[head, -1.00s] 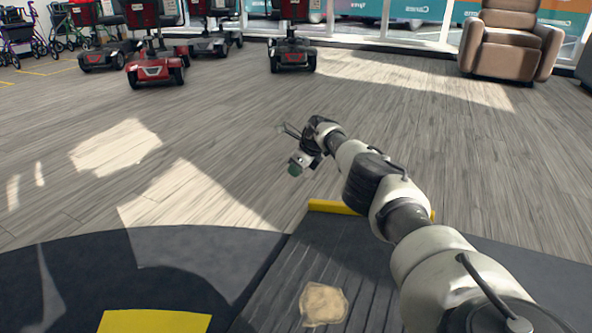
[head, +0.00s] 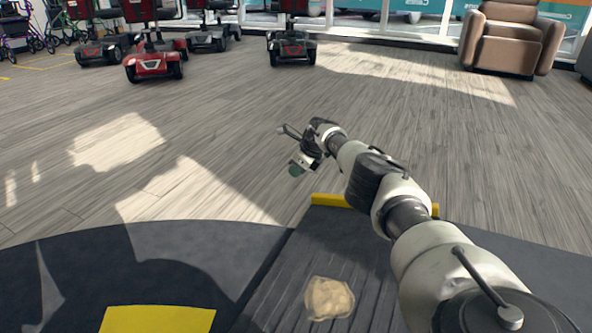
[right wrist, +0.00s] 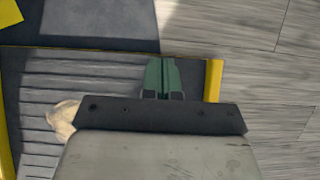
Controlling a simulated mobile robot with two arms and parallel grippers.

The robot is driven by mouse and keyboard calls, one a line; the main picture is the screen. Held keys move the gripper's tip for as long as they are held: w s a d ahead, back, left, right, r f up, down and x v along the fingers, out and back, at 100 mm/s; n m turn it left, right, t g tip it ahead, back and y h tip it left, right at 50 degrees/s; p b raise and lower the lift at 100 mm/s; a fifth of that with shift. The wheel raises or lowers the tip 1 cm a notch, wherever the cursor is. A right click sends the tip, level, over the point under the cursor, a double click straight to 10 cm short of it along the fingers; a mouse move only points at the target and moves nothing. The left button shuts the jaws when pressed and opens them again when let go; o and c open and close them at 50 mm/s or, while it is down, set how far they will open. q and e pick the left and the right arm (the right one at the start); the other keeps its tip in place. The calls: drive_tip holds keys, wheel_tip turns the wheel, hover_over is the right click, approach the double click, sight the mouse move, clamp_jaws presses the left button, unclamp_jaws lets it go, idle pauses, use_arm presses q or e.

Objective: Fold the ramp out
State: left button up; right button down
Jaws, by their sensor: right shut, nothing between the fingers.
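The ramp (head: 285,270) is a dark grooved panel with a yellow strip (head: 330,201) along its far edge. It lies on the dark platform, beside the wooden floor. It also shows in the right wrist view (right wrist: 95,68), with the yellow strip (right wrist: 214,78) at its right. A crumpled beige thing (head: 329,298) lies on the grooves. My right gripper (head: 295,170) is shut and empty, its green fingertips beyond the yellow strip in the head view. In the right wrist view its green fingers (right wrist: 162,76) are together, in front of the ramp. My left gripper is not in view.
A yellow patch (head: 158,319) lies on the dark platform (head: 60,275) at front left. A red scooter (head: 154,65) and other scooters stand at the back left. A brown armchair (head: 508,40) stands at the back right. The wooden floor between is clear.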

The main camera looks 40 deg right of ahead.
drive_tip(key=p+v, duration=1)
drive_tip(key=shift+r, duration=0.35)
drive_tip(key=shift+s, duration=0.15)
